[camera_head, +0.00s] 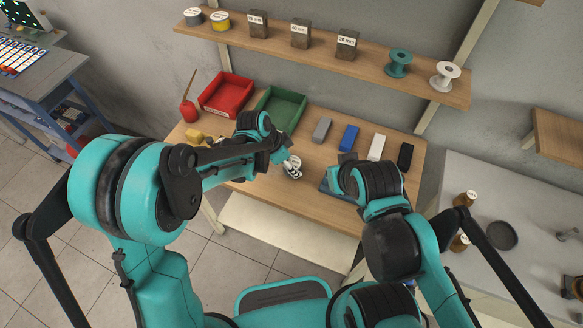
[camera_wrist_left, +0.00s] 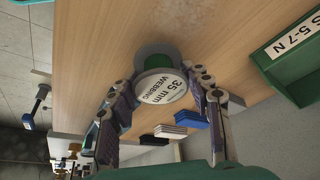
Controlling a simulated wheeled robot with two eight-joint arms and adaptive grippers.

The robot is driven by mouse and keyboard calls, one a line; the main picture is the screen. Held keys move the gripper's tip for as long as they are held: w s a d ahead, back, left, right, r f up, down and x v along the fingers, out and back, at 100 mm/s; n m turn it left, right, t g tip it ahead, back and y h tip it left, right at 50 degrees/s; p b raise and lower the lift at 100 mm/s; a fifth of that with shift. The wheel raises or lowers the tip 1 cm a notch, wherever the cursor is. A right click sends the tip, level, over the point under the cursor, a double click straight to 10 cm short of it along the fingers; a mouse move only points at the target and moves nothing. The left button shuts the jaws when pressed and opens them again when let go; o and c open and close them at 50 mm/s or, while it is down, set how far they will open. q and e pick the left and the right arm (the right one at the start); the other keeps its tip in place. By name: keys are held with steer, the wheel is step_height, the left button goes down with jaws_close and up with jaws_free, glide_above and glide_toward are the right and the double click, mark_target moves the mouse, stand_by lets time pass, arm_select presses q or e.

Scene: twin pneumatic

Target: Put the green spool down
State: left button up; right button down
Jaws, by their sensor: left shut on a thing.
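The green spool (camera_wrist_left: 157,62) shows in the left wrist view with a round white end label reading "35 mm WEBBING". It stands between the two fingers of my left gripper (camera_wrist_left: 160,98), which is shut on it. The spool is over the bare wood of the table (camera_wrist_left: 110,25), and I cannot tell whether it touches the wood. In the head view my left gripper (camera_head: 291,168) is over the middle of the table, and its wrist partly hides the spool.
A red bin (camera_head: 226,95) and a green bin (camera_head: 281,108) stand at the table's back left. Grey, blue (camera_head: 348,138), white and black blocks line the back right. Above, a shelf (camera_head: 330,66) carries boxes and several spools.

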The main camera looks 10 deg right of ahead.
arm_select(q)
step_height(320, 180, down, 2)
steer(key=shift+f, duration=0.1)
steer(key=o, duration=0.8)
steer(key=shift+b, duration=0.35)
steer(key=o, duration=0.4)
steer(key=shift+o, duration=0.2)
